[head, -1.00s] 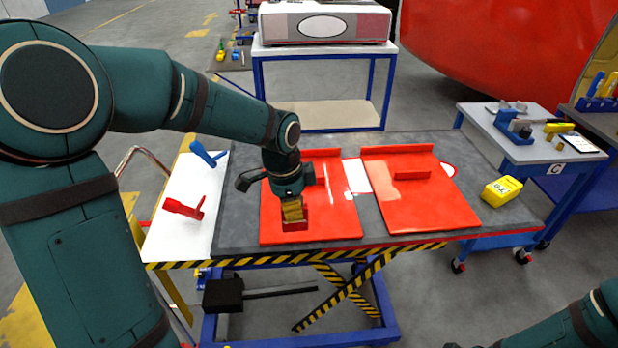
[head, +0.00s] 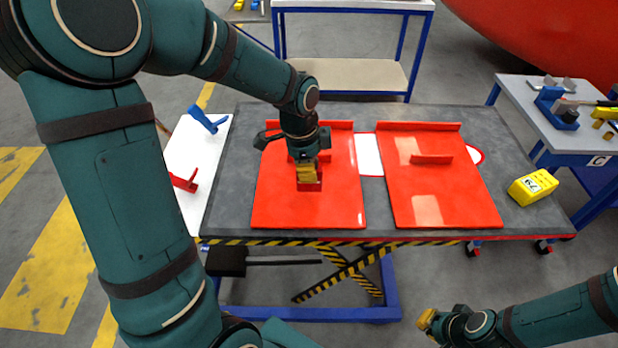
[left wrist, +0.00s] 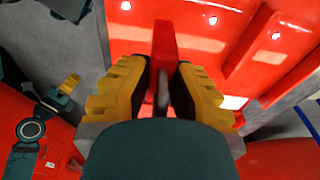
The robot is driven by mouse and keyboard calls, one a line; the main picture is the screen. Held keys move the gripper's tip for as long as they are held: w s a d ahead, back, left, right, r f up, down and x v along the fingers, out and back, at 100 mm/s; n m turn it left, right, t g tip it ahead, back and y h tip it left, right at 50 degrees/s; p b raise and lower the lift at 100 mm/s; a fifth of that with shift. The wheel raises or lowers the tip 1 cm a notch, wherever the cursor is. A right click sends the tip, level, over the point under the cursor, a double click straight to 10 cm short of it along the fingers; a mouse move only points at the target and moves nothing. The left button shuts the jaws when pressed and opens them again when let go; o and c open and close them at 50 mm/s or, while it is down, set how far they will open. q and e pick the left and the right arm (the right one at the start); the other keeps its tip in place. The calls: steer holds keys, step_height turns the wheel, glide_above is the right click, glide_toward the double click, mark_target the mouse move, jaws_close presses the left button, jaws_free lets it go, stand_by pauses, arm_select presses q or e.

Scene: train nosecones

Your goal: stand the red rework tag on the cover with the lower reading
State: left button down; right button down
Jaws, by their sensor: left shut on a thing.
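My left gripper (head: 308,170) points down over the left red cover (head: 300,212), with its yellow fingers shut on the red rework tag (head: 310,186). In the left wrist view the tag (left wrist: 164,50) stands up between the yellow fingers. I cannot tell whether the tag touches the cover. The right red cover (head: 445,195) lies beside it with a raised red bar and nothing else on it. A yellow meter (head: 533,187) lies at the table's right; its reading is too small to tell. My right gripper (head: 430,320) is at the bottom right, its opening unclear.
A grey table (head: 240,190) carries both covers. At its left a white board (head: 190,150) holds a blue piece (head: 207,118) and a red piece (head: 184,181). A white sheet (head: 369,155) lies between the covers. A side bench with tools (head: 565,110) stands at the right.

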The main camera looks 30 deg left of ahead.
arm_select(q)
step_height(320, 180, down, 4)
steer(key=shift+r, duration=0.1)
steer(key=shift+b, duration=0.3)
steer(key=c, duration=1)
jaws_free()
